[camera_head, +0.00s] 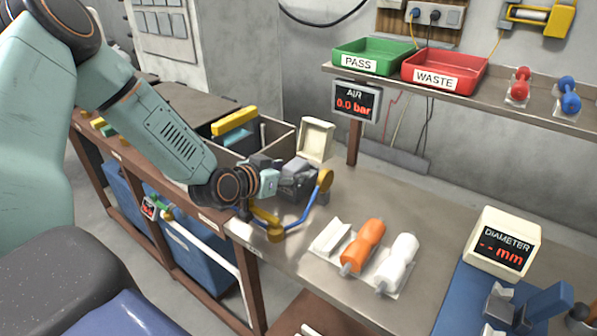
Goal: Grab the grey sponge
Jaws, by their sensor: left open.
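My left gripper (292,188) reaches in from the left over the near-left part of the metal bench (400,208). Its grey body hangs low beside a blue and yellow curved piece (303,219), and it is open. Dark grey shapes crowd around the gripper, and I cannot tell whether one of them is the grey sponge. No separate sponge can be made out. My right gripper does not show.
An orange spool (363,245) and a white spool (397,263) lie right of the gripper. A cream holder (316,139) stands behind it, and an open bin (282,146) is left of that. The diameter display (502,243) stands at right. A shelf holds green (372,50) and red (445,64) trays.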

